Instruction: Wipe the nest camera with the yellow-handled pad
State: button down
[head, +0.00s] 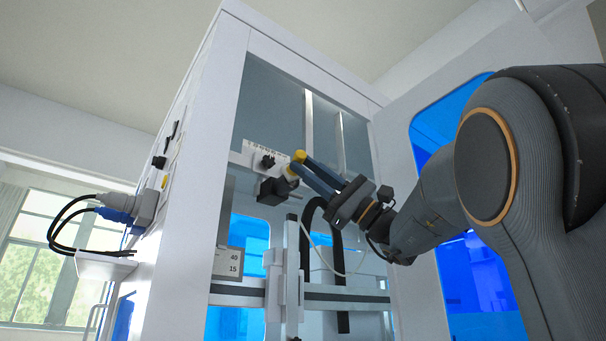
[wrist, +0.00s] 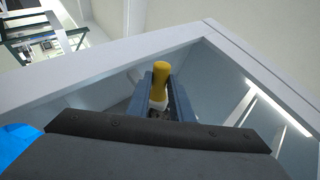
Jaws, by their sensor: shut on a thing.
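My gripper (head: 303,170) is inside the upper part of the machine, its blue-grey fingers reaching left. It is shut on the yellow-handled pad (head: 300,156). In the wrist view the pad's yellow handle (wrist: 161,72) stands up between the fingers (wrist: 160,92), with a white part below it. A dark boxy unit (head: 271,191), which looks like the nest camera, hangs just left of and below the fingertips. The pad's wiping face is hidden, and I cannot tell whether it touches the unit.
A white bracket with a scale (head: 262,150) and a black knob is behind the fingertips. White frame posts (head: 232,75) bound the opening. A loose white cable (head: 325,262) and a black hose hang below the gripper. A vertical rail (head: 291,270) stands under the dark unit.

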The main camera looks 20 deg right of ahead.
jog(key=shift+s+d+b, duration=0.2)
jog(key=shift+s+d, duration=0.05)
jog(key=shift+s, duration=0.45)
jog(key=shift+s+d+b, duration=0.2)
jog(key=shift+s, duration=0.5)
jog(key=shift+s+d+b, duration=0.2)
jog(key=shift+s+d, duration=0.05)
jog(key=shift+s, duration=0.45)
jog(key=s, duration=0.1)
jog(key=s+d+b, duration=0.1)
jog(key=s, duration=0.1)
jog(key=shift+w+a, duration=0.1)
jog(key=shift+w, duration=0.05)
jog(key=w+a, duration=0.2)
jog(key=w, duration=0.5)
jog(key=shift+a, duration=0.15)
jog(key=shift+w+a, duration=0.15)
jog(key=shift+w, duration=0.35)
jog(key=shift+w+a, duration=0.15)
jog(key=shift+w, duration=0.35)
dwell(0.3)
